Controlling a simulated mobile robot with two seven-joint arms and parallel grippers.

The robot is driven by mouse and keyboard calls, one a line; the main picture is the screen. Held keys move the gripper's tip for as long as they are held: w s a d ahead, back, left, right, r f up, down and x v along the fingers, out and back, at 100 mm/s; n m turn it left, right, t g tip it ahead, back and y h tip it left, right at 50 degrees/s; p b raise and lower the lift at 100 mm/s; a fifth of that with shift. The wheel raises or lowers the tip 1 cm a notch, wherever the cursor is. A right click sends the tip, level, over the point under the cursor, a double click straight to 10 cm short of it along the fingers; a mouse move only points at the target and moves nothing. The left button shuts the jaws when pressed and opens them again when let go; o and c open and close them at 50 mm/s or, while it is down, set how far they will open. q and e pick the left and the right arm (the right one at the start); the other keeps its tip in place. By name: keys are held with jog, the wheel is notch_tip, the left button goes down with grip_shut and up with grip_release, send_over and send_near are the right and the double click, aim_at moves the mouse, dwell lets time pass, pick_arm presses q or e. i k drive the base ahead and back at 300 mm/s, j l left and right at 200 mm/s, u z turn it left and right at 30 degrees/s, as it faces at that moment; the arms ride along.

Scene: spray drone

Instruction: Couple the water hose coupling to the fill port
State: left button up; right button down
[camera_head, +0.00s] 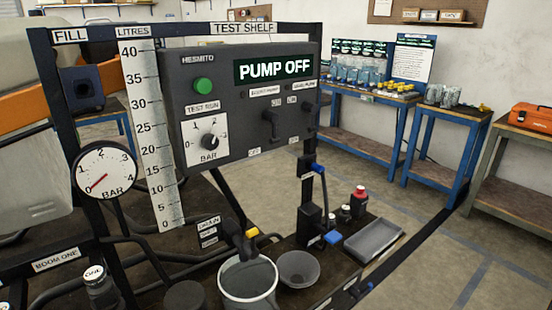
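A FILL label (70,35) is on the frame's top left. Below it, a dark blue block with a round grey face (82,90) may be the fill port; I cannot tell for sure. A thin dark hose (325,205) hangs at the shelf's right post, with a blue fitting (317,168) at its top. Another blue fitting (332,237) sits low beside a black block. Either could belong to the water hose coupling; they are too small to tell. Neither gripper shows in the head view.
A panel reading PUMP OFF (273,68), a litre scale (150,130) and a pressure gauge (104,171) fill the front. A white-rimmed bucket (248,283), a grey bowl (298,268) and a grey tray (373,241) are low down. Open floor (445,250) lies right, before blue benches (400,150).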

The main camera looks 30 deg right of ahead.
aim_at(316, 168)
jog(key=z, duration=1.3)
jog(key=i+l+u, duration=0.1)
jog(key=l, duration=0.2)
jog(key=i+l+u, duration=0.2)
jog(key=l, duration=0.4)
jog(key=i+l, duration=0.25)
jog(key=l+u, duration=0.05)
